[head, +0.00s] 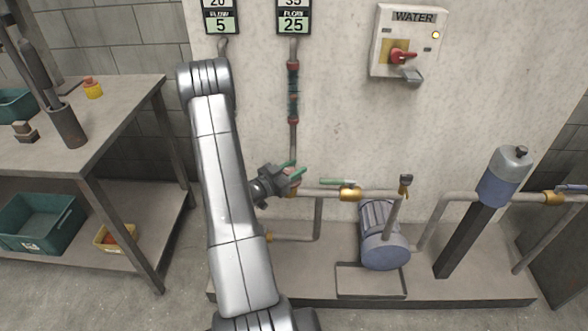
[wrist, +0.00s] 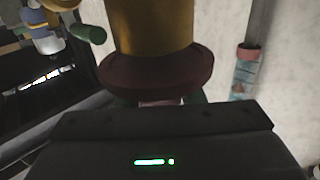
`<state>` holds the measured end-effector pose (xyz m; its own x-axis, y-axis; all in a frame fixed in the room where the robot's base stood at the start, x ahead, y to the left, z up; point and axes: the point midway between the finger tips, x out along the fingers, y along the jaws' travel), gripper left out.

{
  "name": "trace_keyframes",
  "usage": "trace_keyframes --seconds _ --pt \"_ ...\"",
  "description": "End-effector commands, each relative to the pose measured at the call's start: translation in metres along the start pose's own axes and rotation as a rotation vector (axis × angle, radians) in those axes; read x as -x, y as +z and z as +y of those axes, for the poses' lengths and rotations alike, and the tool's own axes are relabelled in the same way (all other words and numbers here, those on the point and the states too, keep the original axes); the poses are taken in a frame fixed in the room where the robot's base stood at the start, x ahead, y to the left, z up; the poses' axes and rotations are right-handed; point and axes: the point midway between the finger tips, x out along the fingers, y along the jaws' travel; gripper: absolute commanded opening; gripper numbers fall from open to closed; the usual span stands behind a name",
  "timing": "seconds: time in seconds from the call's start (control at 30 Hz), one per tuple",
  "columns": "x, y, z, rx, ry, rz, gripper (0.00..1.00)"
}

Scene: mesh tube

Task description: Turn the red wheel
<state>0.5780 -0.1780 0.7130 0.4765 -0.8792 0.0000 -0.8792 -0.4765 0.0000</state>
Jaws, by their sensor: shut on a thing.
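The red wheel (wrist: 155,74) shows in the wrist view as a dark red disc below a brass-coloured body (wrist: 152,25). In the head view the wheel is mostly hidden behind my gripper (head: 296,169), at the pipe below the right-hand flow gauge. My gripper's green fingers reach to either side of the wheel and are shut on it. In the wrist view the dark gripper body covers the lower part, and the fingertips are largely hidden.
A brass valve with a green lever (head: 348,190) sits on the pipe just right of my gripper. A blue pump (head: 382,240) stands below. A vertical sight tube (head: 293,90) rises above. A workbench (head: 120,100) stands at the left, and a WATER switch box (head: 407,45) hangs on the wall.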

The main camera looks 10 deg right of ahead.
Motion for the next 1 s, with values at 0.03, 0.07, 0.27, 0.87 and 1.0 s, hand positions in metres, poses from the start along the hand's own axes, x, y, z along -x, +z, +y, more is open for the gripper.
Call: trace_keyframes --seconds 0.03,0.07,0.27,0.87,1.0 --pt "0.0002 0.0008 0.0002 0.0 -0.005 0.0 0.12" --pt "0.0002 0.0011 0.0001 0.001 -0.01 0.0 0.12" --pt "0.0003 0.0036 -0.0008 0.001 -0.081 -0.001 0.12" --pt "0.0028 0.0087 -0.0077 0.0 -0.585 0.001 0.12" --pt "0.004 0.0083 -0.0093 -0.001 -0.698 0.001 0.12"
